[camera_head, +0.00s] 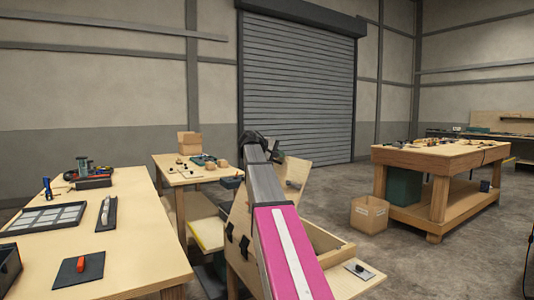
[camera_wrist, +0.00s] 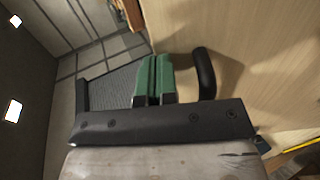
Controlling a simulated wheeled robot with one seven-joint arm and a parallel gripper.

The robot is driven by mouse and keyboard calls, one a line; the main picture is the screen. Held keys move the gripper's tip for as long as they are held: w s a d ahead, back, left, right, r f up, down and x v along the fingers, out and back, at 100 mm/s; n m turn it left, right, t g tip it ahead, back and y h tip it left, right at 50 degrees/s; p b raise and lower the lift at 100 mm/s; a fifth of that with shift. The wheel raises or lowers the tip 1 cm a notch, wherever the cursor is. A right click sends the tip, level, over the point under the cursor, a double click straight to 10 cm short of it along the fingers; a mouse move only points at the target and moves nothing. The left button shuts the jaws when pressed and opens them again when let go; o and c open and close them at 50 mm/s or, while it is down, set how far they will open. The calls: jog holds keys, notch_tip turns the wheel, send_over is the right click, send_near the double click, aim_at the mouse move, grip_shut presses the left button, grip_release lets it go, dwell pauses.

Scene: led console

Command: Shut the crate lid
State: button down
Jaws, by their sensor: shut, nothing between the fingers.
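The wooden crate (camera_head: 328,241) stands right of the middle in the head view, partly behind my pink and grey arm. Its top looks open. A pale upright panel with black hinges (camera_head: 238,222) rises at its left side and looks like the raised lid. Another pale panel (camera_head: 298,173) shows right of my arm; I cannot tell whether it is the same board. In the wrist view my gripper (camera_wrist: 153,58) has its green fingers together and empty. A broad plywood surface (camera_wrist: 255,55) lies to their right; contact is unclear.
A workbench (camera_head: 130,235) with tools and a tray stands at left, a smaller table (camera_head: 168,162) behind it. A heavy bench (camera_head: 438,153) stands at right, with a small open box (camera_head: 369,214) on the floor beside it. Floor at far right is clear.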

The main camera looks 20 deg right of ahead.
jog(key=w+d+f+g+y, duration=0.1)
jog(key=w+d+f+y, duration=0.15)
jog(key=d+f, duration=0.7)
jog(key=w+d+f+y, duration=0.2)
jog(key=d+f+y, duration=0.2)
jog(key=d+f, duration=0.55)
jog(key=d+f+y, duration=0.1)
jog(key=d+f, duration=0.2)
jog(key=f, duration=0.5)
jog(key=w+d+f+y, duration=0.1)
jog(key=d+f, duration=0.3)
jog(key=f, duration=0.4)
jog(key=d+f+g+y, duration=0.1)
jog(key=d+f, duration=0.3)
jog(key=f, duration=0.4)
jog(key=shift+w+y, duration=0.15)
jog(key=shift+y, duration=0.3)
jog(key=shift+r, duration=0.1)
jog(key=d+v, duration=0.3)
jog(key=v, duration=1.2)
jog(key=shift+w+d+r, duration=0.25)
jog(key=shift+w+r, duration=0.15)
jog(key=shift+w, duration=0.1)
